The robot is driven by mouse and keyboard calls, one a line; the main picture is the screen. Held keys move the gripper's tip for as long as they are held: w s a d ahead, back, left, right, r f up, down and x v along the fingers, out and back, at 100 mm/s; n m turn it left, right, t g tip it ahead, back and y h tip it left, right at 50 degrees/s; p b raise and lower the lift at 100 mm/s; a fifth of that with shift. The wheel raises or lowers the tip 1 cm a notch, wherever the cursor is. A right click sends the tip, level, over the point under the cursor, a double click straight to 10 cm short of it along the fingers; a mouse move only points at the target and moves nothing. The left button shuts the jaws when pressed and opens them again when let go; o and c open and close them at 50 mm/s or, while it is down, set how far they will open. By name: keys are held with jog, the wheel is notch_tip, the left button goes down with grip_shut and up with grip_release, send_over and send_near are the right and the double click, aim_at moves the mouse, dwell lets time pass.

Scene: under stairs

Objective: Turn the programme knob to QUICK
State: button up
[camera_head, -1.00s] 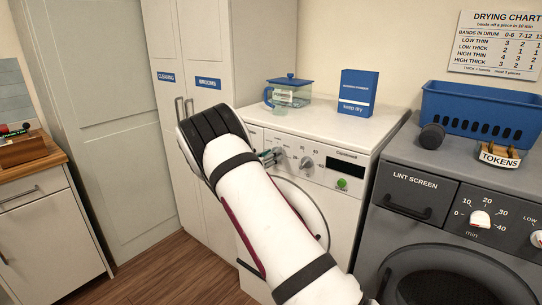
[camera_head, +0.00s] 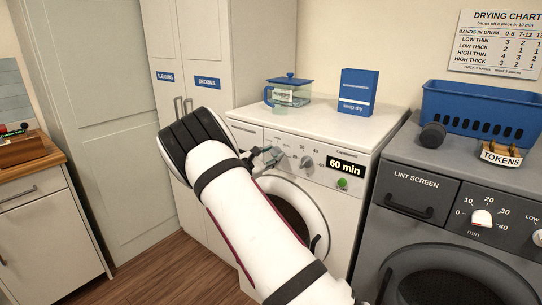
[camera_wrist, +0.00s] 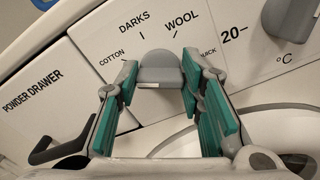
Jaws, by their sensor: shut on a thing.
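The grey programme knob (camera_wrist: 160,66) is on the white washing machine's front panel. I cannot tell which label the knob points to. In the head view my gripper (camera_head: 268,157) is at the left of the panel, and its fingers hide most of the knob. The machine's display (camera_head: 345,166) reads 60 min.
A second knob (camera_wrist: 290,18), marked in °C, is close by on the right. The powder drawer handle (camera_wrist: 62,145) is at the left. A green button (camera_head: 342,184) is below the display. A grey dryer (camera_head: 440,215) stands at the right.

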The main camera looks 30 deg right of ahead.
jog(key=m, duration=0.4)
jog(key=shift+m, duration=0.3)
jog(key=m, duration=0.3)
jog(key=shift+s+f+m+p, duration=0.1)
jog(key=shift+m+p, duration=0.2)
jog(key=shift+p, duration=0.1)
jog(key=m+p, duration=0.1)
jog(key=m, duration=0.3)
jog(key=m+p, duration=0.1)
jog(key=m, duration=0.3)
jog(key=shift+f+p, duration=0.1)
jog(key=shift+p, duration=0.25)
jog(key=shift+f+m+p, duration=0.15)
jog(key=shift+m+p, duration=1.7)
jog(key=shift+m, duration=2.15)
jog(key=shift+f+m+p, duration=0.1)
jog(key=shift+m+p, duration=1.75)
jog(key=shift+m, duration=2.15)
jog(key=shift+w, duration=0.2)
